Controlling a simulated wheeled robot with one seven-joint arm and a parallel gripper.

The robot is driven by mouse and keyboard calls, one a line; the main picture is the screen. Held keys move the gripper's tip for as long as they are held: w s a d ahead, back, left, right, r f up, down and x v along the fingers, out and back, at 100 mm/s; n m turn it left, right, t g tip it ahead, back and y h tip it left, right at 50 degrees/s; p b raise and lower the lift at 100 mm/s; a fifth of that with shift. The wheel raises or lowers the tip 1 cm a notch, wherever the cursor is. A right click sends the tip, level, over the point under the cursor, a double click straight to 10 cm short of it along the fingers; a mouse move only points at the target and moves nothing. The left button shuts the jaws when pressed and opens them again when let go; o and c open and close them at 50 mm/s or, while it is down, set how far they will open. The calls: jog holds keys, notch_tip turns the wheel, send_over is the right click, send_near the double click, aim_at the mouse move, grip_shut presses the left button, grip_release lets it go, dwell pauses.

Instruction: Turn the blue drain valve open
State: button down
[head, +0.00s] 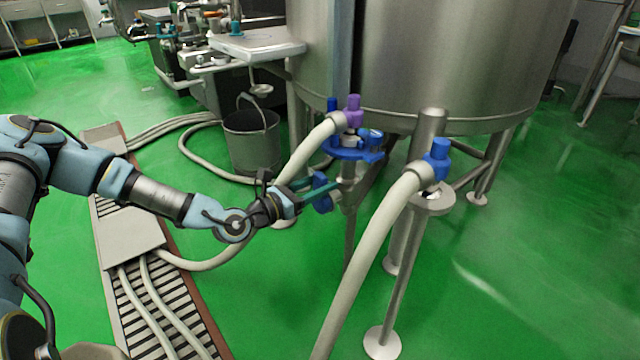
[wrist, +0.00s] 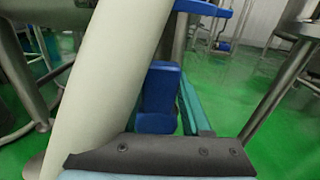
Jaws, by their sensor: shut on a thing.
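The blue drain valve (head: 321,192) sits low beneath the big steel tank, under a blue flange (head: 352,152) with a purple-capped fitting (head: 352,110). My gripper (head: 322,186) reaches it from the left, and its teal fingers are shut on the valve's blue handle. In the wrist view the blue handle (wrist: 158,98) stands upright beside a teal finger (wrist: 190,105). A thick pale hose fills the left of that view and hides part of the valve and the other finger.
A pale hose (head: 300,150) rises just above my gripper to the purple-capped fitting. Another hose (head: 366,245) runs to a separate blue-capped fitting (head: 437,160) on a steel post at the right. A metal bucket (head: 252,145) stands behind my gripper. Green floor is open at the right.

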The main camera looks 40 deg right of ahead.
jog(key=shift+w, duration=0.1)
jog(key=shift+c, duration=1.8)
grip_release()
jog(key=a, duration=1)
jog(key=shift+w+a, duration=0.25)
jog(key=shift+a, duration=0.15)
